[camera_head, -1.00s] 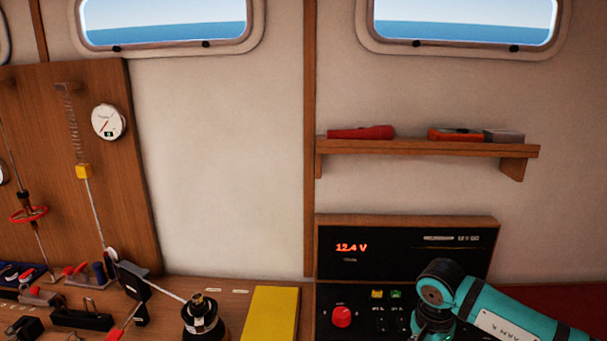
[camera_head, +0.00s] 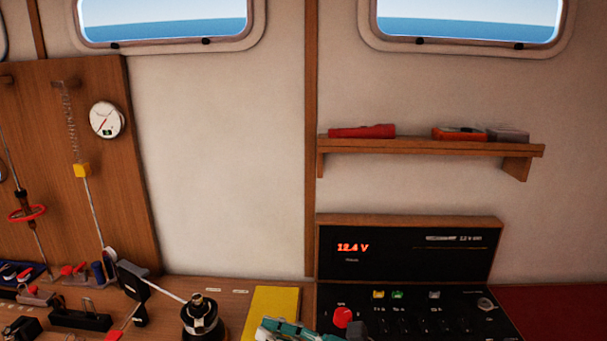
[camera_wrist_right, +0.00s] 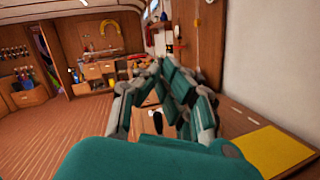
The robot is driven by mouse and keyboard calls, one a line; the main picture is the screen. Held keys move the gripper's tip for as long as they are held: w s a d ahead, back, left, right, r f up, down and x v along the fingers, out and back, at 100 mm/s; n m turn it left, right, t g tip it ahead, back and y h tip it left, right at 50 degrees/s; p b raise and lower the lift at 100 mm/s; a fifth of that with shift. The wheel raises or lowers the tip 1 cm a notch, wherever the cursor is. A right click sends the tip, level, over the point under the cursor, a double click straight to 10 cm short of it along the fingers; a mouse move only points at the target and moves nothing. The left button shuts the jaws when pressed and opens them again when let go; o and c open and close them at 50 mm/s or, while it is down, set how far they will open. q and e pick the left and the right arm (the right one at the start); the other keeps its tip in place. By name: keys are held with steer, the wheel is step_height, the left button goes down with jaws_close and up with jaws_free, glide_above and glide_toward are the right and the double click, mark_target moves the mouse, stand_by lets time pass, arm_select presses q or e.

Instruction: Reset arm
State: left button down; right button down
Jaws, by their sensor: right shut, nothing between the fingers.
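My right gripper (camera_head: 285,329) shows as a teal and grey piece at the bottom edge of the head view, in front of the lower end of the yellow panel (camera_head: 271,308) and left of the red knob. In the right wrist view my right gripper (camera_wrist_right: 165,78) is shut and nothing shows held in it. It points along the cabin, with the yellow panel (camera_wrist_right: 277,150) low on the right. Most of my right arm is out of the head view. My left gripper is not in view.
A black winch-like drum (camera_head: 201,318) stands left of the yellow panel. The control panel (camera_head: 400,310) with its red knob (camera_head: 342,317) is at the right. A wooden shelf (camera_head: 430,147) holds a red flashlight (camera_head: 361,131). Open wooden floor (camera_wrist_right: 60,135) shows in the wrist view.

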steer(key=w+d+m+t+h, duration=0.2)
steer(key=d+m+t+h, duration=0.45)
steer(key=m, duration=0.55)
steer(key=w+d+m+t+h, duration=0.3)
steer(key=d+m+t+h, duration=0.3)
steer(key=m, duration=0.7)
steer(key=s+d+f+m+g+h, duration=0.35)
steer(key=d+f+m, duration=0.25)
steer(key=f, duration=0.2)
steer(key=s+d+f+m+g+h, duration=0.2)
steer(key=d+f+m+h, duration=0.25)
steer(key=f+m, duration=0.2)
steer(key=s+d+f+m+g+y, duration=0.1)
steer(key=s+f+m+g, duration=0.2)
steer(key=s+f+g, duration=0.5)
steer(key=s+d+f+m+g+y, duration=0.1)
steer(key=s+d+f+m+g, duration=0.2)
steer(key=s, duration=0.9)
step_height(320, 180, down, 28)
steer(key=s+a+b, duration=0.1)
steer(key=a+b, duration=0.1)
steer(key=s+d+f+g+b, duration=0.1)
steer(key=s+d+f, duration=0.2)
steer(key=s+f, duration=1.4)
steer(key=shift+s+d+f+g, duration=0.2)
steer(key=shift+f+g, duration=0.1)
steer(key=shift+f, duration=0.6)
